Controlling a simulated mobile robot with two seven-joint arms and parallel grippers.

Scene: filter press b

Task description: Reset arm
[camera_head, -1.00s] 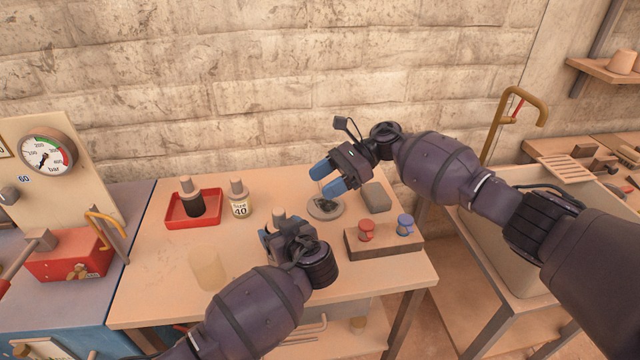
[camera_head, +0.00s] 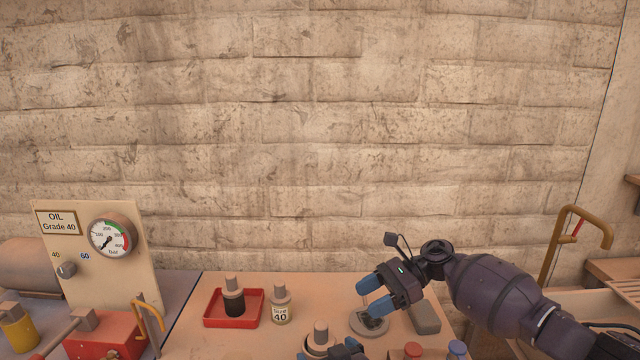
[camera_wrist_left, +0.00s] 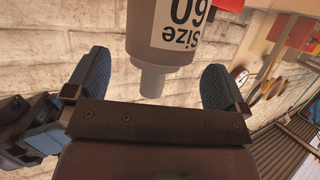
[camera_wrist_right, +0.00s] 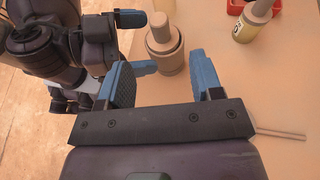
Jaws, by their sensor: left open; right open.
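My right gripper (camera_head: 374,293) is open and empty, above the table near a round dish (camera_head: 369,322); its two blue fingers also show in the right wrist view (camera_wrist_right: 158,82), well apart. My left gripper (camera_head: 346,349) is mostly cut off at the bottom of the head view. In the left wrist view (camera_wrist_left: 155,90) it is open, with a bottle labelled Size 60 (camera_wrist_left: 170,28) between and ahead of the fingers, not gripped.
A red tray (camera_head: 212,322) with a dark bottle (camera_head: 233,300) and a Size 40 bottle (camera_head: 280,306) stand left of the grippers. A grey block (camera_head: 424,317) lies by the dish. A gauge panel (camera_head: 75,250) stands far left; the brick wall (camera_head: 300,130) is behind.

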